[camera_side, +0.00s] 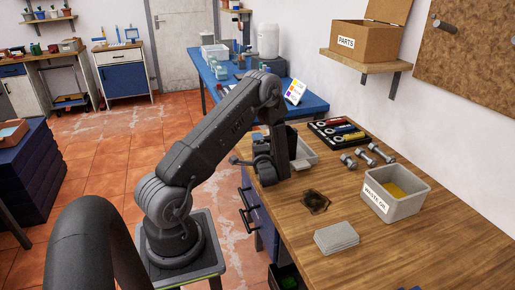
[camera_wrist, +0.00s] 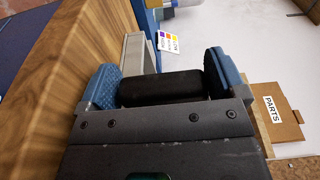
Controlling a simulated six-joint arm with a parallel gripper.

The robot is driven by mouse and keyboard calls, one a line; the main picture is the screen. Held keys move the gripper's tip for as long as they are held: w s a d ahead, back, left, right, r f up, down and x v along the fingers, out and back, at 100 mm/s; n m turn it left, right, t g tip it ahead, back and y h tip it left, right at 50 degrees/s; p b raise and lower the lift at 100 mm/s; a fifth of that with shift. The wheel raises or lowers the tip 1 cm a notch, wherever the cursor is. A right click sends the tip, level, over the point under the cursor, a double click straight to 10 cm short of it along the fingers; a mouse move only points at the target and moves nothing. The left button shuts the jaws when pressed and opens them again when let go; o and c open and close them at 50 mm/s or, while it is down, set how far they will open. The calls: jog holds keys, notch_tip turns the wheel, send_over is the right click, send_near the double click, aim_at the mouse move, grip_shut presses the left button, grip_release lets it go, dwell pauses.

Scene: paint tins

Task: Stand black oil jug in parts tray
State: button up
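The black oil jug (camera_wrist: 160,88) shows in the wrist view as a dark, rounded body between the two blue finger pads of my gripper (camera_wrist: 161,80). Both pads appear to press on it. The wrist picture is turned on its side, with the bench top at left, so the jug seems roughly upright. A grey tray, likely the parts tray (camera_side: 307,158), lies on the bench just beyond my wrist in the side view. Its pale wall (camera_wrist: 138,53) shows past the jug in the wrist view. In the side view my wrist hides most of the gripper and jug.
A grey waste oil bin (camera_side: 403,203) with yellow inside stands on the wooden bench (camera_side: 440,245). Grey sheets (camera_side: 336,237), a dark stain (camera_side: 315,201), dumbbell-shaped metal parts (camera_side: 367,154) and a tool tray (camera_side: 337,132) lie nearby. A cardboard box (camera_side: 363,43) sits on a wall shelf.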

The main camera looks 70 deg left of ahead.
jog(key=shift+o, duration=0.8)
jog(key=shift+d+r, duration=0.1)
jog(key=shift+r, duration=0.1)
jog(key=d, duration=0.4)
jog(key=s+d, duration=0.1)
jog(key=d, duration=0.6)
jog(key=shift+s+d, duration=0.3)
jog(key=shift+s, duration=0.1)
jog(key=s+d+r+n+g+h, duration=0.6)
jog(key=d+r, duration=0.3)
jog(key=r, duration=0.3)
jog(key=s+d+r+m+t+h, duration=0.2)
jog(key=d+r+t+h, duration=0.2)
jog(key=d, duration=0.6)
jog(key=s+d+r+m+t+h, duration=0.2)
jog(key=d+r+t+h, duration=0.2)
jog(key=d+r+h, duration=0.3)
jog(key=d, duration=0.2)
jog(key=shift+d+m+t+h, duration=0.3)
jog(key=shift+d+t+h, duration=0.05)
jog(key=shift+t+h, duration=0.05)
